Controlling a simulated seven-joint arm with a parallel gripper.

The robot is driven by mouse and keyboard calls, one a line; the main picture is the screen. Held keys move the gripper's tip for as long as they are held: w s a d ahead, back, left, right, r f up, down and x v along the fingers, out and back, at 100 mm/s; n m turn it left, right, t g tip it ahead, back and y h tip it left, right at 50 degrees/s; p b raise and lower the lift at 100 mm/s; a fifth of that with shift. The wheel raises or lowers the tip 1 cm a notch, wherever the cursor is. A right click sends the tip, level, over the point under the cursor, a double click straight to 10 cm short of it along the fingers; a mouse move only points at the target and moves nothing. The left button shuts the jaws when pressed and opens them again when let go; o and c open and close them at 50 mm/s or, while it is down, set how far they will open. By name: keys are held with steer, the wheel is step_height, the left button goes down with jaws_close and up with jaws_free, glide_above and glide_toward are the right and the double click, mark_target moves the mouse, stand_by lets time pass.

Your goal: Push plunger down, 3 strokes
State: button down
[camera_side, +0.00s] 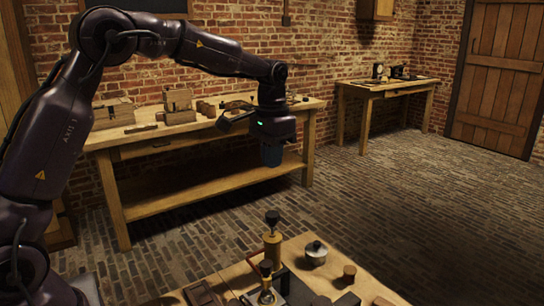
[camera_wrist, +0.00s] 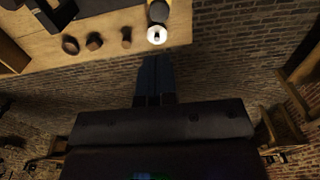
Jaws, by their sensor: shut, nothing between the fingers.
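A brass cylinder (camera_side: 272,248) stands upright on the near workbench, with a black knob (camera_side: 272,217) on a short stem above it. I take this to be the plunger. A second black knob (camera_side: 266,267) sits lower on a metal fitting in front of the cylinder. My gripper (camera_side: 271,163) points down, shut and empty, high above the cylinder and apart from it. Its closed blue fingers also show in the wrist view (camera_wrist: 155,62).
On the near bench, a lidded metal pot (camera_side: 316,254) and a wooden stopper (camera_side: 349,272) stand right of the cylinder. A dark box (camera_side: 302,291) lies in front. A rear bench (camera_side: 215,180) carries boxes and jars. The air below my gripper looks clear.

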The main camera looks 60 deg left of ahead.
mark_target(272, 213)
stand_by(0.4)
step_height(272, 213, up, 2)
steer(key=shift+r, duration=0.15)
step_height(272, 213, down, 14)
steer(key=shift+f, duration=0.1)
stand_by(0.6)
steer(key=shift+f, duration=1.3)
